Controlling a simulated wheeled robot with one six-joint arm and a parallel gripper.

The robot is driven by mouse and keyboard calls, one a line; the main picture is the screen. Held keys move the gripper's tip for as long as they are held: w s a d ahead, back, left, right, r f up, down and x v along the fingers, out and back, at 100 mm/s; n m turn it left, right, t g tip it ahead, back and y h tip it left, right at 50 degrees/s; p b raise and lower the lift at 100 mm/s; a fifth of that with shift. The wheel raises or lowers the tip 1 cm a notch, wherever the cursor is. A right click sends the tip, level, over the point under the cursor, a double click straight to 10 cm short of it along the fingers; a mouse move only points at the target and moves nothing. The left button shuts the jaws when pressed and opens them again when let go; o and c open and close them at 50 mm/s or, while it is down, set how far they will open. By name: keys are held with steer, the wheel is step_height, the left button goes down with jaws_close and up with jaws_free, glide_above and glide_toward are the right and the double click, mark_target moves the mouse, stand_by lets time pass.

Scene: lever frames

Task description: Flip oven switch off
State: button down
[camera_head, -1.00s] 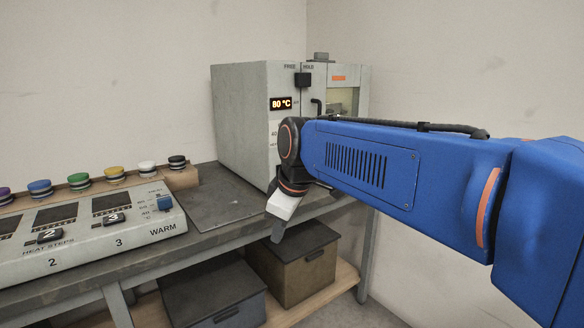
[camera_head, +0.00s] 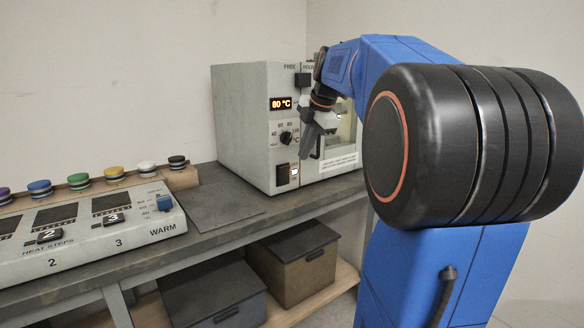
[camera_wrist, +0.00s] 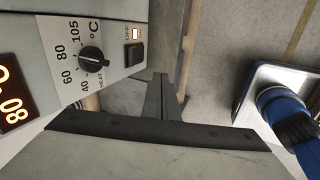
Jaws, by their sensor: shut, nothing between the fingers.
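The grey oven (camera_head: 240,120) stands on the bench, with an orange 80 °C display (camera_head: 281,103) on its front. Below the display is a black round dial (camera_head: 286,138), and it shows in the wrist view (camera_wrist: 90,60). The black oven switch (camera_head: 282,176) is low on the front, beside a small lit indicator. In the wrist view the switch (camera_wrist: 134,55) has OFF and ON markings, with the lit spot at the ON side. My gripper (camera_head: 305,155) is shut and empty, in front of the oven, up and right of the switch and apart from it.
A heat-steps panel (camera_head: 90,235) with several switches and a row of coloured knobs is at the left of the bench. A dark plate (camera_head: 215,205) lies bare before the oven. Two lidded boxes (camera_head: 290,270) sit on the shelf below.

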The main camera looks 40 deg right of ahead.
mark_target(287, 171)
steer(key=shift+w+d+r+n, duration=0.15)
steer(key=shift+d+n, duration=0.05)
steer(key=shift+d, duration=0.2)
steer(key=shift+w+d+r+n, duration=0.15)
steer(key=shift+d+n, duration=0.05)
steer(key=shift+d, duration=0.2)
steer(key=shift+f, duration=0.1)
steer(key=w+f, duration=0.8)
steer(key=shift+f, duration=0.2)
steer(key=shift+w, duration=0.1)
steer(key=shift+w+r, duration=0.1)
steer(key=shift+w, duration=0.2)
steer(key=shift+r, duration=0.15)
steer(key=shift+r, duration=0.65)
